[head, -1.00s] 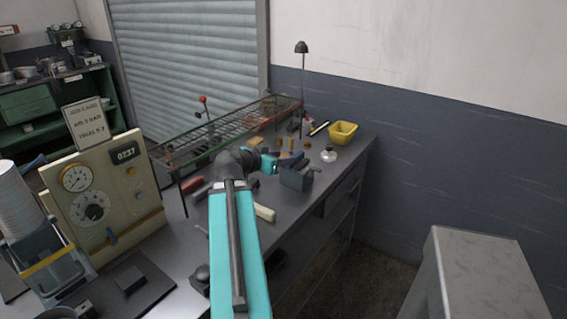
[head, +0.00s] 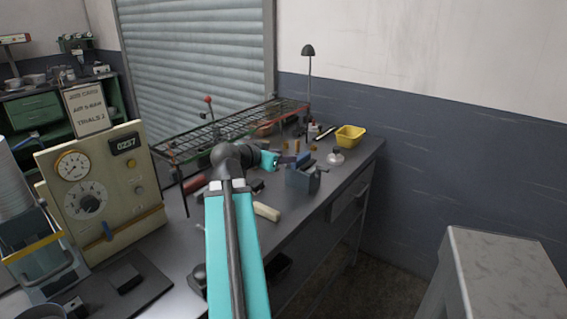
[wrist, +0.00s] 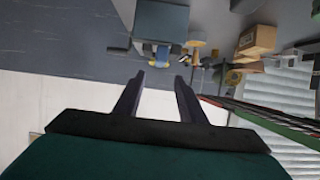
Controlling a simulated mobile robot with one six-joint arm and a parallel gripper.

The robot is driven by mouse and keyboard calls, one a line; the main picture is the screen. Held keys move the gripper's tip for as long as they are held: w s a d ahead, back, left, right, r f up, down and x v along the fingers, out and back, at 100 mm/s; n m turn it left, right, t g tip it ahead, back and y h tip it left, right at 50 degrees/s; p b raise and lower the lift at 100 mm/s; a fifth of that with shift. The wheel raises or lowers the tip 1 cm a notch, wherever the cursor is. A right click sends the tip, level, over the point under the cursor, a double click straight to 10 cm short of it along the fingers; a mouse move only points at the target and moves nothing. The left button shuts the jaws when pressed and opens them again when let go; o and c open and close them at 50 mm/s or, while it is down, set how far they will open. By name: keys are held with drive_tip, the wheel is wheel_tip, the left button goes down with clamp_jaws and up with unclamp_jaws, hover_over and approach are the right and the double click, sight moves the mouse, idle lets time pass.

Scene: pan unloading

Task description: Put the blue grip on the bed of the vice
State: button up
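The blue-grey vice (head: 303,176) stands on the bench near its front edge. It also shows upside down at the top of the wrist view (wrist: 160,25). A small bright blue piece (wrist: 162,57), possibly the blue grip, shows at the vice's upper edge in the wrist view. I cannot tell whether it rests on the bed or lies behind it. My gripper (wrist: 158,82) is open, with nothing visible between its fingers. In the head view my gripper (head: 284,159) is just left of the vice's top, its fingertips hard to make out.
A wire rack (head: 225,130) runs along the bench's back. A yellow bin (head: 350,136), a white-based flask (head: 336,157) and a lamp (head: 308,90) stand beyond the vice. A cream block (head: 266,211) lies in front. A gauge box (head: 105,190) stands at left.

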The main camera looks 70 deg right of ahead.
drive_tip(key=shift+b+v, duration=0.8)
drive_tip(key=shift+v, duration=0.8)
